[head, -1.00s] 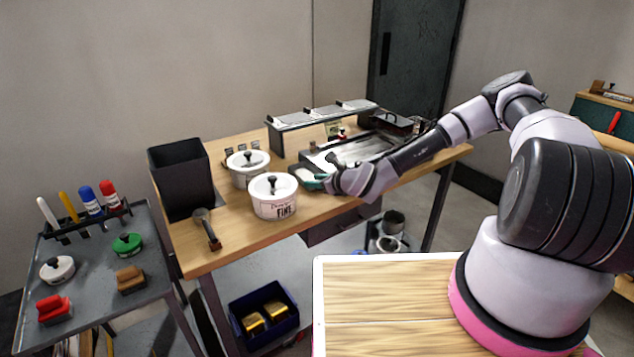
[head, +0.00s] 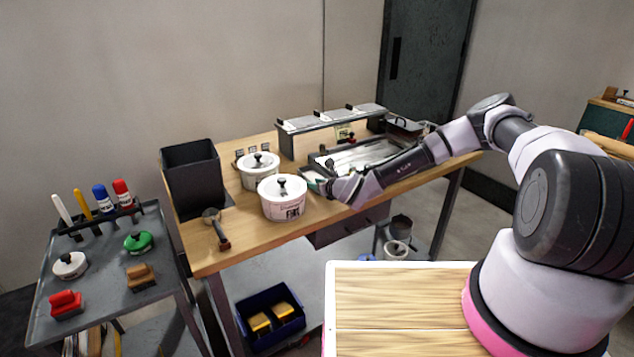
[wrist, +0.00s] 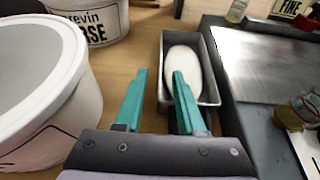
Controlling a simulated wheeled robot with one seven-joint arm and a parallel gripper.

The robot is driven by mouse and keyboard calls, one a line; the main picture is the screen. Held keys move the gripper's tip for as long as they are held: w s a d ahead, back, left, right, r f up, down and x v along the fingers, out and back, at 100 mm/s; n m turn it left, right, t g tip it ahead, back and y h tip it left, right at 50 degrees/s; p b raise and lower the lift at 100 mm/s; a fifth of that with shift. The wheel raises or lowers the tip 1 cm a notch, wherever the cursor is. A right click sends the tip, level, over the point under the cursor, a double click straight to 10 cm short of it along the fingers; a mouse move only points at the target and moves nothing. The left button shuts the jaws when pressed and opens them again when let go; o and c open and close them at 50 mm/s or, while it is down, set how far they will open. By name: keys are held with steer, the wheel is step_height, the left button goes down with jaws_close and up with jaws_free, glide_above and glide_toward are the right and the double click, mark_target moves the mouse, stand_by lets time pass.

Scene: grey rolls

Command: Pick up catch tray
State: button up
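The catch tray looks to be the small grey metal tray (wrist: 208,90) in the wrist view, with a white oval thing (wrist: 183,68) lying in it. It stands on the wooden bench, left of a dark station with a flat metal plate. My gripper (wrist: 159,75) is open, with teal fingers. The right finger overlaps the tray's near left part, and the left finger is outside its left wall. I cannot tell whether either touches it.
A white lidded pot (wrist: 40,80) stands close left of my gripper. Another white pot (wrist: 95,18) is behind it. The metal plate (wrist: 265,65) is right of the tray. A black bin (head: 193,178) and a scoop (head: 217,230) are at the bench's left. A little bare wood lies between pots and tray.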

steer(key=shift+x, duration=1.05)
jaws_close()
stand_by(0.6)
